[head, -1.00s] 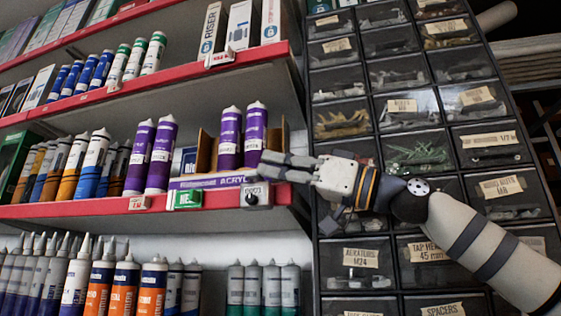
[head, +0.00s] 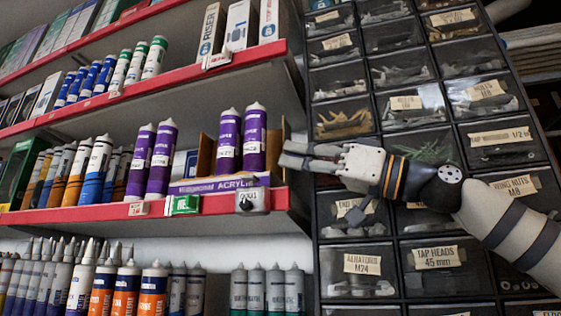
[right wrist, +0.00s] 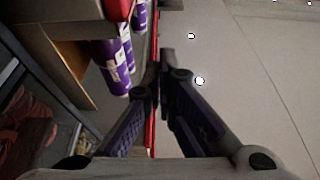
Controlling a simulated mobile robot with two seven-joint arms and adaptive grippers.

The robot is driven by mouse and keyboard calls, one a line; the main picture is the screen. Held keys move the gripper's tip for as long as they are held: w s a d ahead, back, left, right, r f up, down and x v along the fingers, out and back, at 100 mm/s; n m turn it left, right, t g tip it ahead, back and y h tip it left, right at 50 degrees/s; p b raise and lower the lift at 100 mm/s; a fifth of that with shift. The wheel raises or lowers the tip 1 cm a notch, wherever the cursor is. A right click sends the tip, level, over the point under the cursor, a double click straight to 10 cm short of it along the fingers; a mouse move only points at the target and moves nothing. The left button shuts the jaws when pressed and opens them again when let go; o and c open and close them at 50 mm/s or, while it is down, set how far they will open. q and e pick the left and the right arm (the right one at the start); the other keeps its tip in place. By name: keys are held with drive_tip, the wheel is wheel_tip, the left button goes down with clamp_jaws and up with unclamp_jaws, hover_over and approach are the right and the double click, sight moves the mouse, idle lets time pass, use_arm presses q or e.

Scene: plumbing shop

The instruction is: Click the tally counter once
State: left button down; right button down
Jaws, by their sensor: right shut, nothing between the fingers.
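The tally counter (head: 252,201) is a small grey box with a black round part, fixed to the red front edge of the middle shelf, at its right end. Its digits are too small to read. My right gripper (head: 284,153) is shut and empty, up and to the right of the counter, with its fingers pointing left and apart from it. In the right wrist view the closed fingers (right wrist: 163,72) meet near the middle, and I cannot make out the counter there. My left gripper is not in view.
The red shelf edge (head: 90,213) runs left from the counter, with a green tag (head: 184,205) beside it. Purple cartridges (head: 254,140) stand in a cardboard box above the counter. A drawer cabinet (head: 408,217) stands behind my right arm.

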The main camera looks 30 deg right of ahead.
drive_tip(key=v, duration=0.5)
drive_tip(key=shift+s+a+r, duration=0.15)
drive_tip(key=shift+s+a, duration=0.1)
drive_tip(key=shift+s, duration=0.15)
